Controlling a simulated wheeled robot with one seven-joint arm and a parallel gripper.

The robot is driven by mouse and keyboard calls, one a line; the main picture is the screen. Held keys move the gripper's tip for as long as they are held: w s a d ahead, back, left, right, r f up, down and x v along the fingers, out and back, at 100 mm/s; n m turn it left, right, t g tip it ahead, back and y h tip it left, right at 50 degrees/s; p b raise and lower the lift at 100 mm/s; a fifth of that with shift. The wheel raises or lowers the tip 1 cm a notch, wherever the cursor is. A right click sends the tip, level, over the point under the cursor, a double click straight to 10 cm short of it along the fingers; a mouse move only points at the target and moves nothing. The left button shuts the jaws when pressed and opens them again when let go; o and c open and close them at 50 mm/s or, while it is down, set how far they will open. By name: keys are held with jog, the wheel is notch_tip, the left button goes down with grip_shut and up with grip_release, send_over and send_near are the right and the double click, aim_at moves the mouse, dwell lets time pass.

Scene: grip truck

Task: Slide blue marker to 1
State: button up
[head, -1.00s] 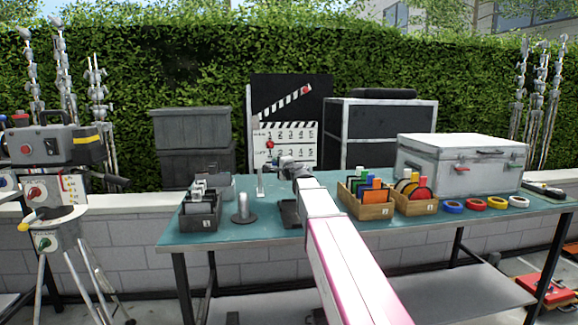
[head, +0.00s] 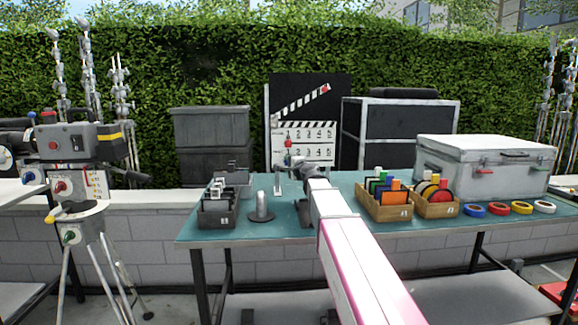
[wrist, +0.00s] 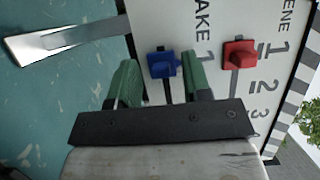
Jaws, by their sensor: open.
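The white clapperboard (head: 317,150) stands at the back of the table, and its printed face also shows in the wrist view (wrist: 222,20). In the wrist view the blue marker (wrist: 161,64) sits on the TAKE row, near that row's 1. The red marker (wrist: 240,54) is beside the 1 of the SCENE row, and it also shows in the head view (head: 288,143). My gripper (wrist: 160,76) is open, its green fingers on either side of the blue marker; contact is unclear. In the head view my gripper (head: 291,165) hides the blue marker.
On the green table (head: 345,200) are dark boxes (head: 217,214) at left, a metal stand (head: 262,208), wooden trays (head: 385,209) at right, tape rolls (head: 497,209) and a grey case (head: 480,170). A metal bracket (wrist: 65,40) stands near the board.

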jog(key=v, duration=1)
jog(key=shift+s, duration=0.25)
